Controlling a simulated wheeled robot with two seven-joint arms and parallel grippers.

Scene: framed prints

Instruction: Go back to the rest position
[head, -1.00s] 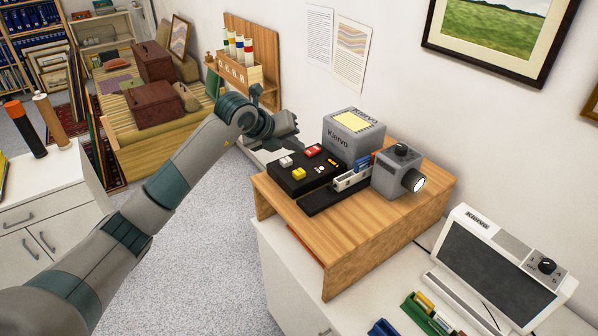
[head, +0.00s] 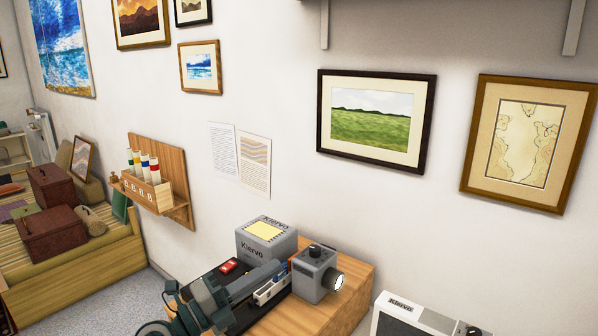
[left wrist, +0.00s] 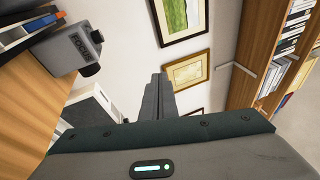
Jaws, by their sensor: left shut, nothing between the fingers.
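My left gripper (head: 268,275) shows at the bottom of the head view, in front of the wooden stand. Its fingers point up and to the right, toward the grey projector-like device (head: 315,274). In the left wrist view its fingers (left wrist: 157,92) are together, with nothing between them. My left wrist and gripper hide much of the black panel on the stand. My right gripper is in neither view.
The wooden stand (head: 345,307) bears a grey Kiervo box (head: 266,240) and the device. A white Kiervo unit (head: 425,318) is at lower right. Framed prints, such as a green landscape (head: 372,122), hang on the wall. A wooden tube rack (head: 150,192) is at left.

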